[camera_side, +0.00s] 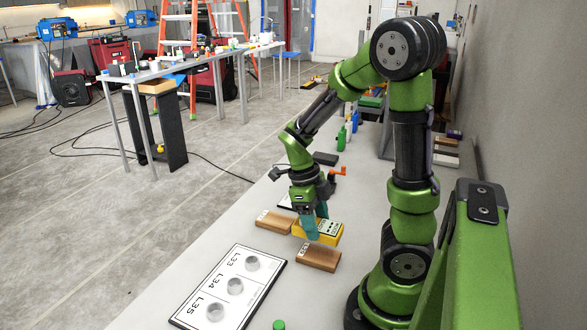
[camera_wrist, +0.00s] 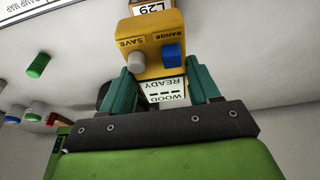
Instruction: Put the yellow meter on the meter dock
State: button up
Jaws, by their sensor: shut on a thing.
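The yellow meter (camera_side: 329,231) is a small box on or just above the light table, between two wooden blocks. In the wrist view the meter (camera_wrist: 155,48) shows a grey SAVE knob, a blue RANGE knob and a white display reading WOOD and READY. My gripper (camera_side: 314,228) points down with its teal fingers at the meter. In the wrist view my gripper (camera_wrist: 163,80) is shut on the meter, one finger on each side. I cannot tell whether the meter touches the table. I cannot surely identify the meter dock in either view.
Wooden blocks (camera_side: 318,257) and (camera_side: 275,222) lie close around the meter; a block labelled L29 (camera_wrist: 152,6) lies by its end. A white board (camera_side: 238,266) marked L33, L34, L35 holds round clear pieces. A green-capped item (camera_side: 279,325) is at the front. An orange-handled tool (camera_side: 338,171) lies behind.

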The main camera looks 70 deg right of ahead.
aim_at(328, 222)
notch_tip(328, 222, up, 3)
jog(key=shift+f, duration=0.1)
jog(key=shift+s+d+r+m, duration=0.15)
jog(key=shift+s+d+m, duration=0.1)
jog(key=shift+d, duration=0.25)
jog(key=shift+s+d+r+m, duration=0.1)
jog(key=shift+s+d+m, duration=0.15)
jog(key=shift+d, duration=0.2)
jog(key=w+d+f+m, duration=0.1)
jog(key=d+f, duration=0.4)
jog(key=d, duration=0.8)
jog(key=w+d, duration=0.4)
jog(key=d, duration=0.1)
jog(key=w+d+f+n, duration=0.1)
jog(key=w+d, duration=0.3)
jog(key=d, duration=0.1)
jog(key=w+d+n, duration=0.1)
jog(key=w+d, duration=0.3)
jog(key=d, duration=0.1)
jog(key=shift+f, duration=0.35)
jog(key=shift+w+d+f, duration=0.1)
jog(key=shift+w+f, duration=0.05)
jog(key=shift+f, duration=1.6)
